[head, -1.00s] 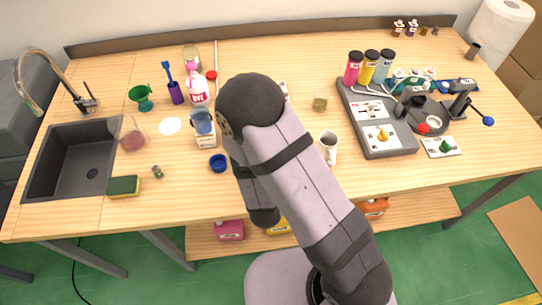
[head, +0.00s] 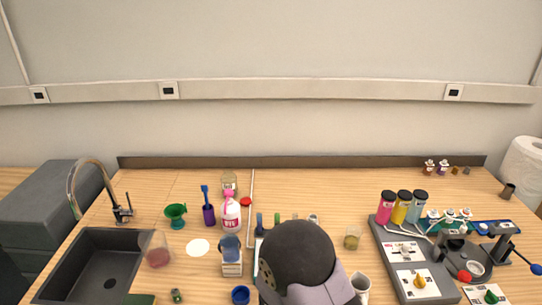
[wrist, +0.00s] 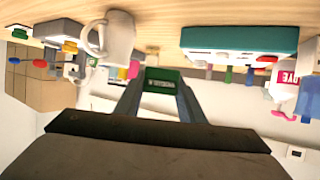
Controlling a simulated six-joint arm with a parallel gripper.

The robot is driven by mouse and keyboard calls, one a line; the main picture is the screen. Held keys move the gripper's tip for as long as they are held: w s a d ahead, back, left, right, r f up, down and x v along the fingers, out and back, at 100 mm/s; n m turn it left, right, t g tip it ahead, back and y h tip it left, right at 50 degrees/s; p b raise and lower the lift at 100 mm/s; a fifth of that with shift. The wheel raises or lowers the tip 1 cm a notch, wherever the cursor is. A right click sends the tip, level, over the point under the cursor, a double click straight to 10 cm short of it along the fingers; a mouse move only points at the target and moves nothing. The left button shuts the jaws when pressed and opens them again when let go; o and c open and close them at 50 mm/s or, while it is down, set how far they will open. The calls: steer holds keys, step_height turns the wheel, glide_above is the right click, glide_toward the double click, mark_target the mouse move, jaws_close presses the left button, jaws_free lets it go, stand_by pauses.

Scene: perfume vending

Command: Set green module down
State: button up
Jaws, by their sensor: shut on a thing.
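In the wrist view my gripper (wrist: 158,97) is shut on the green module (wrist: 161,75), a small dark green block with a pale label. It is held between the two grey fingers. The wrist picture is upside down, with the wooden table at its top. The module appears to be above the table, but I cannot tell the exact gap. In the head view my arm hides both the gripper and the module.
A teal and white box (wrist: 240,40) and a white mug (wrist: 116,38) show close by in the wrist view. The mug (head: 361,287) is right of my arm in the head view. A grey dispenser station (head: 408,262) stands right, a dark sink (head: 92,262) left.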

steer(key=s+f+m+g+h, duration=0.2)
steer(key=s+m+h, duration=0.1)
steer(key=s+d+m+g+h, duration=0.1)
steer(key=shift+s+d+f+m+g, duration=0.1)
steer(key=shift+s+f+m+g, duration=0.05)
steer(key=shift+f+m+g, duration=0.2)
stand_by(0.8)
